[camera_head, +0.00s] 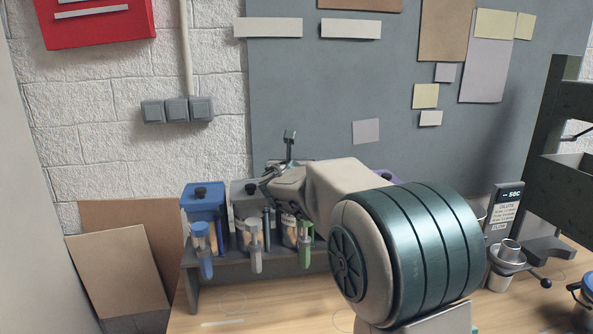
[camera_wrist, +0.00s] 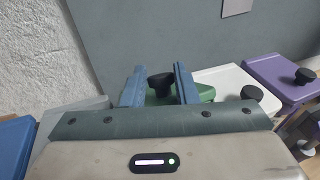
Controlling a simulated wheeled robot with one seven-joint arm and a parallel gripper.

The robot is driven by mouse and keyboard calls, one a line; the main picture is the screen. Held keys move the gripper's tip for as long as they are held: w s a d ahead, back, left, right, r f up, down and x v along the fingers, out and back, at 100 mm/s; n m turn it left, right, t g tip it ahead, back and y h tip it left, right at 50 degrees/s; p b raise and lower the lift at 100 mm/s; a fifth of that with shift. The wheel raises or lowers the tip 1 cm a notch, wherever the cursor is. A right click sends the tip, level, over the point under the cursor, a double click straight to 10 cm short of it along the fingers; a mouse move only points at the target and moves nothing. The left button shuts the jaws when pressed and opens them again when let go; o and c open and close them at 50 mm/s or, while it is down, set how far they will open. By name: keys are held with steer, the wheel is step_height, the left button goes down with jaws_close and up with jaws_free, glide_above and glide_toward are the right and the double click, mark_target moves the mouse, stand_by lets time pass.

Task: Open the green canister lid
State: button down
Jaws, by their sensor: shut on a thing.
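In the wrist view, the green canister lid (camera_wrist: 203,93) lies beyond my gripper, with a black knob (camera_wrist: 160,83) on it. My gripper (camera_wrist: 159,84) has its two blue fingers on either side of this knob and is shut on it. The rest of the green lid is hidden behind the fingers and the gripper body. In the head view, my arm covers the green lid; a green handle or spout (camera_head: 305,253) shows below on the canister's front. Whether the lid is raised cannot be told.
A blue canister (camera_head: 203,203) and a grey one stand to the left on a dark rack (camera_head: 190,283). White (camera_wrist: 228,77) and purple lids (camera_wrist: 280,78) with black knobs sit close on the right. A grey board (camera_wrist: 150,35) rises behind. A metal cup device (camera_head: 508,255) stands at right.

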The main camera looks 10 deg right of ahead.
steer(key=w+r, duration=0.1)
steer(key=w+r+p, duration=0.1)
steer(key=shift+w+a+r, duration=0.1)
steer(key=shift+w+r, duration=0.05)
steer(key=shift+r, duration=0.2)
steer(key=shift+w+p, duration=0.3)
steer(key=shift+p, duration=0.15)
steer(key=c, duration=1.8)
jaws_free()
steer(key=shift+f, duration=0.2)
steer(key=shift+c, duration=0.2)
steer(key=o, duration=0.7)
steer(key=shift+a, duration=0.15)
steer(key=shift+d+f, duration=0.1)
steer(key=shift+d, duration=0.15)
steer(key=b+v, duration=0.3)
steer(key=v, duration=1.1)
steer(key=shift+b, duration=0.35)
